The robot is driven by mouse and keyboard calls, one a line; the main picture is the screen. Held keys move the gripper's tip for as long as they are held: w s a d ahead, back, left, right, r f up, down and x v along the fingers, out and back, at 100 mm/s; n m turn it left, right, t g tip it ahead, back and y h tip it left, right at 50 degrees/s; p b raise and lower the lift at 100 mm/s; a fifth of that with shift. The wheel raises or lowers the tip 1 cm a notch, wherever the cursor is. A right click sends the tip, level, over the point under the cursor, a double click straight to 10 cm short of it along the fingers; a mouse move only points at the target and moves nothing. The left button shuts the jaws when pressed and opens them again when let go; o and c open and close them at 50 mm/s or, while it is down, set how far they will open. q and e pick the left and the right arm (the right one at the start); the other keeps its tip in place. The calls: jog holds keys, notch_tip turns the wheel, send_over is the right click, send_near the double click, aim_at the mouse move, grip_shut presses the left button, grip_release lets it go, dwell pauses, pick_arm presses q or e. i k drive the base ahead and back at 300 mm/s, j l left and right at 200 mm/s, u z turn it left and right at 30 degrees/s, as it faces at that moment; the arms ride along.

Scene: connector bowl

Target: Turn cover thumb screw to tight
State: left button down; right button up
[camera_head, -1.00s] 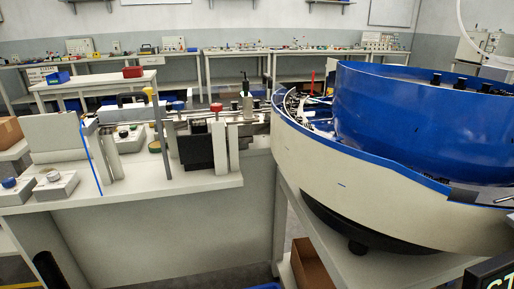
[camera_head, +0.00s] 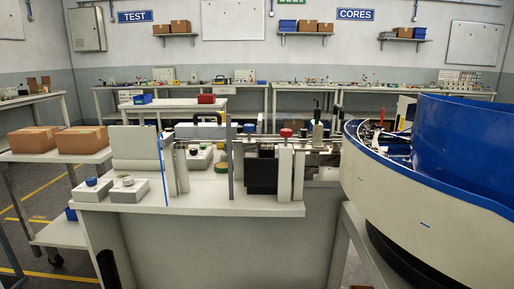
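The workbench (camera_head: 225,205) stands in the middle with a feed track and fixtures on it. A red knob (camera_head: 286,133) sits on top of a light upright block near the bench's right end. A dark upright fitting (camera_head: 318,112) stands just right of it on the track. I cannot tell which of these, if any, is the cover thumb screw, or how tight it is. The blue-and-cream feeder bowl (camera_head: 400,190) is at the right, cut off by the picture edge. Neither of my grippers is in view.
Two control boxes with knobs (camera_head: 127,190) sit at the bench's front left. Cardboard boxes (camera_head: 82,140) rest on a side table at the left. A grey post (camera_head: 229,160) rises at the bench front. Open floor (camera_head: 35,235) shows at the lower left.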

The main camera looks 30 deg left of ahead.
aim_at(248, 127)
jog(key=k+j+u, duration=0.1)
jog(key=u, duration=1.2)
jog(key=j, duration=0.1)
